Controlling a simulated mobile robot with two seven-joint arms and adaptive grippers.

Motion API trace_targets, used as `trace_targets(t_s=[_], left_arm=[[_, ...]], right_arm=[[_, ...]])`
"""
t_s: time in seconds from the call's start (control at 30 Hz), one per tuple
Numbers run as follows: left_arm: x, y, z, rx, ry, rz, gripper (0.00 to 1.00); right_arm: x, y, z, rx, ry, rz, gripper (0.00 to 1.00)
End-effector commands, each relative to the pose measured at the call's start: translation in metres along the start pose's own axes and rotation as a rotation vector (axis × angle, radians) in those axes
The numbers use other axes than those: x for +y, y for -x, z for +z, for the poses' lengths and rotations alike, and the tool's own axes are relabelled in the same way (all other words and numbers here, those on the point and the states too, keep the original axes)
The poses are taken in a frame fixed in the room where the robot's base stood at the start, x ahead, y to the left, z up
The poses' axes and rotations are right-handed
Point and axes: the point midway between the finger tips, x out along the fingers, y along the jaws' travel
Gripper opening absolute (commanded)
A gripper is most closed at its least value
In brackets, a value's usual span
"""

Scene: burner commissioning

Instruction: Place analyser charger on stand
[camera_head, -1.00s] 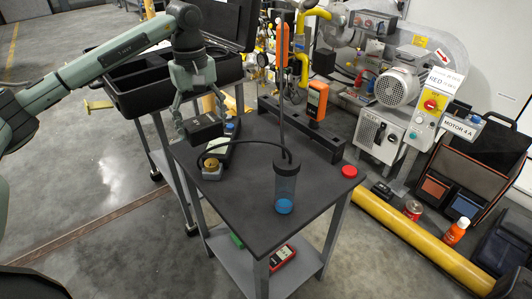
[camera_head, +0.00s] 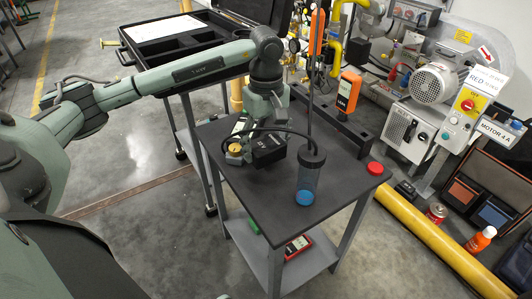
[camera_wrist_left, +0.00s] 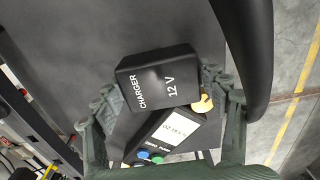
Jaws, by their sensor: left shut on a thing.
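The charger (camera_head: 268,154) is a black box held by my left gripper (camera_head: 268,134). In the left wrist view the charger (camera_wrist_left: 158,80) shows the words "CHARGER 12 V", with the fingers of my left gripper (camera_wrist_left: 165,102) on either side of it. It is over the dark tabletop (camera_head: 255,205); I cannot tell whether it touches the top. A handheld analyser (camera_wrist_left: 172,132) with a lit screen lies just beyond or under it, mostly hidden in the head view. A black rail-like block (camera_head: 352,133) on the table's far side may be the stand. My right gripper is not in view.
A black hose (camera_head: 290,130) arches close to my gripper. An orange device (camera_head: 348,92) stands behind.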

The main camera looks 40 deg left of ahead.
Motion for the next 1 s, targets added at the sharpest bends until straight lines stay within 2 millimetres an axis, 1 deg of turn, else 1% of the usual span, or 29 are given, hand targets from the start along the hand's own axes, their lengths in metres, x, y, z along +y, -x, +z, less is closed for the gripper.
trace_targets(t_s=[0.1, 0.2, 0.57, 0.6, 0.77, 1.0], left_arm=[[-0.001, -0.019, 0.000, -0.002, -0.001, -0.004, 0.37], [-0.001, -0.029, 0.000, -0.001, 0.000, -0.002, 0.37], [0.000, -0.032, -0.001, 0.000, -0.001, 0.000, 0.37], [0.000, -0.033, -0.001, 0.000, -0.001, 0.000, 0.74], [0.000, -0.032, 0.000, -0.001, -0.001, 0.000, 0.93], [0.000, -0.032, -0.001, 0.000, -0.001, 0.000, 0.93]], right_arm=[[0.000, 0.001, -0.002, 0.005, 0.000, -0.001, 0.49], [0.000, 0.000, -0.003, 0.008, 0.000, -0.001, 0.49], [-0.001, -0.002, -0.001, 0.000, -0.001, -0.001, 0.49], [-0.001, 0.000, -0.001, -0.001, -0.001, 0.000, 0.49], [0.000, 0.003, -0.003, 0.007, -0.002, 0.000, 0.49], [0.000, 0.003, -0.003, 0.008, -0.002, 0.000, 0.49]])
